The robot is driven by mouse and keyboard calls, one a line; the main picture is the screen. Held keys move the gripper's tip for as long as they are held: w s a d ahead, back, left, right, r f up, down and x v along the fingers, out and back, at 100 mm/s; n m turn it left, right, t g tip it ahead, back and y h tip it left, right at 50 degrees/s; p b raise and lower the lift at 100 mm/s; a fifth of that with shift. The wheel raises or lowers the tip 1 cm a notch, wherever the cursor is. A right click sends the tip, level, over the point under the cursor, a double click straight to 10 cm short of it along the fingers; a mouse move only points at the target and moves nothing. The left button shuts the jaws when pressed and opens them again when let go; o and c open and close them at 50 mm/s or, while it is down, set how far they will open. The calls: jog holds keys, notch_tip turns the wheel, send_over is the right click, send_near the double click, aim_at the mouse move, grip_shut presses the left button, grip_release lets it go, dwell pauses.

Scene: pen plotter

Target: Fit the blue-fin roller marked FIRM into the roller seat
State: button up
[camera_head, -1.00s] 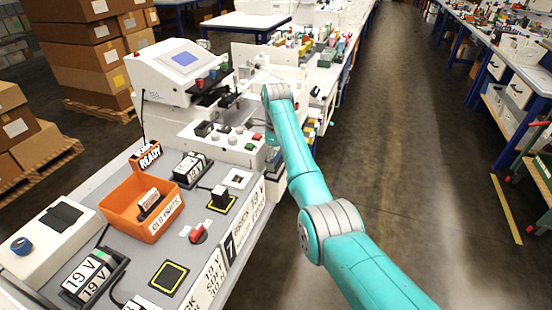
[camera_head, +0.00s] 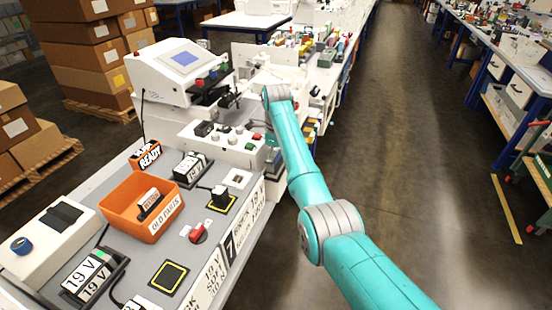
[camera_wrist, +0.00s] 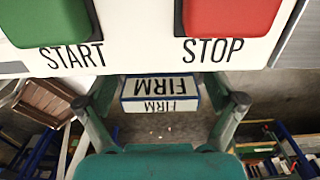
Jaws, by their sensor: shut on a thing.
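In the wrist view, the roller marked FIRM (camera_wrist: 160,104) shows white label faces with blue edges. My gripper (camera_wrist: 165,92) is shut on it, one finger at each side. It is below the front edge of a white panel with a green START button (camera_wrist: 43,20) and a red STOP button (camera_wrist: 232,14). The panel hides what is above the roller. In the head view my gripper is largely hidden by the machine and my arm. The white plotter (camera_head: 175,70) has a screen and a dark carriage area (camera_head: 212,92). I cannot make out the roller seat.
An orange bin (camera_head: 115,203) marked OLD PARTS holds a block. Several labelled blocks and switches stand on the grey bench (camera_head: 135,262). Stacked cartons (camera_head: 85,50) are at left. The aisle floor (camera_head: 410,150) to the right is clear.

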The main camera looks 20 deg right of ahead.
jog(key=shift+f, duration=0.95)
jog(key=o, duration=1)
jog(key=shift+c, duration=0.2)
jog(key=shift+r, duration=0.15)
notch_tip(320, 180, up, 7)
jog(key=shift+r, duration=0.15)
